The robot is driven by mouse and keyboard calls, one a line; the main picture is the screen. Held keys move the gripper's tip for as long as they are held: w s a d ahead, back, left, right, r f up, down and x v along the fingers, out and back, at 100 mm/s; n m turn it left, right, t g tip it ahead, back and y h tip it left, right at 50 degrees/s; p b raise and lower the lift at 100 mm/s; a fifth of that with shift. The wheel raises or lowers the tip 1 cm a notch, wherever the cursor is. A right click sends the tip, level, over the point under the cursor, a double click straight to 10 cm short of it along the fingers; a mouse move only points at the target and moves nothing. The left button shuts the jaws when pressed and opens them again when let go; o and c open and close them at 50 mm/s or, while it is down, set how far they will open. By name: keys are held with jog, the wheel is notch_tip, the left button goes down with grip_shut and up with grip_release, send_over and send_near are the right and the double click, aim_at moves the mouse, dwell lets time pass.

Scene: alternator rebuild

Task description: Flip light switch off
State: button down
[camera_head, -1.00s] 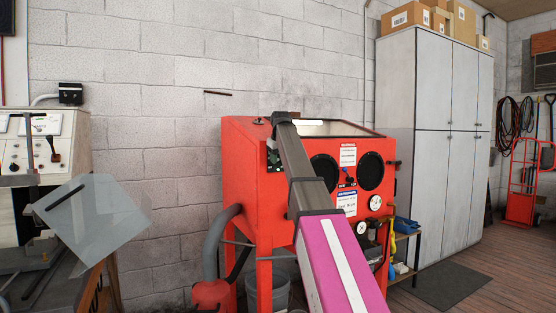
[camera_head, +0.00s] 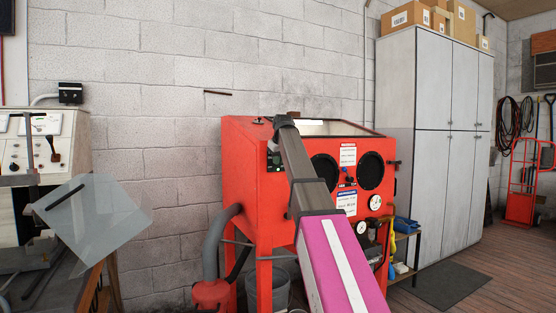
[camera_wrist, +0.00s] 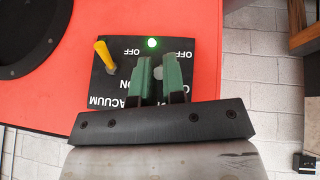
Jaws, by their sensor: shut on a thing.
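A yellow toggle lever (camera_wrist: 105,55), by the VACUUM label, stands just left of my fingers. A green indicator lamp (camera_wrist: 152,43) is lit above the fingertips. In the head view, the panel (camera_head: 274,160) is partly covered by my arm.
A grey hose (camera_head: 216,238) runs down the cabinet's left side. A workbench with a clear tilted shield (camera_head: 95,218) stands at left. Tall grey lockers (camera_head: 425,140) stand at right. A bare block wall (camera_head: 150,180) lies behind, with open space left of the cabinet.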

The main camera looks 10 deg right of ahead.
jog(key=shift+s+f+m+t+y, duration=0.1)
jog(key=shift+f+t+y, duration=0.35)
jog(key=shift+t, duration=0.8)
jog(key=shift+s+f+m+t+y, duration=0.15)
jog(key=shift+f+t, duration=0.35)
jog(key=shift+t, duration=0.8)
jog(key=shift+w+f+m+t+y, duration=0.1)
jog(key=shift+f+t+y, duration=0.35)
jog(key=shift+t, duration=0.8)
jog(key=c, duration=1.2)
grip_release()
jog(key=shift+s, duration=0.1)
jog(key=v, duration=1)
jog(key=shift+s, duration=0.35)
jog(key=shift+f, duration=0.1)
